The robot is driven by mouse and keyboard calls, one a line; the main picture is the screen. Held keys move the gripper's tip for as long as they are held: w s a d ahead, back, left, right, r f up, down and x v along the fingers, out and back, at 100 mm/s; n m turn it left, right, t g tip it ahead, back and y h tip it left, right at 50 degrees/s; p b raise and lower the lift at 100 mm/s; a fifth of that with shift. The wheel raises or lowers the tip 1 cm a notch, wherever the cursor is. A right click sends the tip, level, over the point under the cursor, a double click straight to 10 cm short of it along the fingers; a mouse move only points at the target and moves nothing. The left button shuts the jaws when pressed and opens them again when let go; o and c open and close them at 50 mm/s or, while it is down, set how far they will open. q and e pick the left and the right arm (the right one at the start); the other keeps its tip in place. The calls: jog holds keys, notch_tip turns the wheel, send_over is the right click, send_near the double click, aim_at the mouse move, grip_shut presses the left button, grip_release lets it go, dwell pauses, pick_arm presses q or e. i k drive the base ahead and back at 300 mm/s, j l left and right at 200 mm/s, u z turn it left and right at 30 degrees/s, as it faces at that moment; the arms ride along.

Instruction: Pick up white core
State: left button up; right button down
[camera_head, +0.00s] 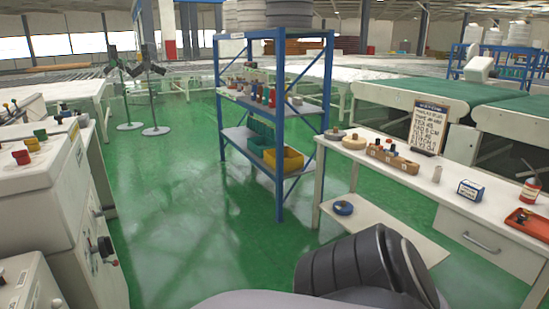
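I cannot pick out a white core for certain. Stacked pale round rolls (252,14) show at the top edge, above the blue shelf rack (280,110); whether they rest on it or stand behind it is unclear. Flat white surfaces (365,66) lie on long low tables in the background. Neither of my grippers is in view, and nothing is seen held.
A white workbench (400,180) with small items, a sign (429,122) and a red tray (530,222) stands at right. Grey-white machine cabinets (40,190) with knobs line the left. Green belt conveyors (420,92) are behind the bench. Open green floor (185,215) lies between.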

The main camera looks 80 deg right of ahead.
aim_at(438, 169)
jog(key=k+l+z, duration=0.1)
jog(key=z, duration=0.9)
jog(key=j+z, duration=0.15)
jog(key=z, duration=2.4)
jog(key=i+j+z, duration=0.1)
jog(key=i, duration=0.45)
jog(key=i+j, duration=0.3)
jog(key=i, duration=0.2)
jog(key=i+j+z, duration=0.15)
jog(key=i, duration=0.4)
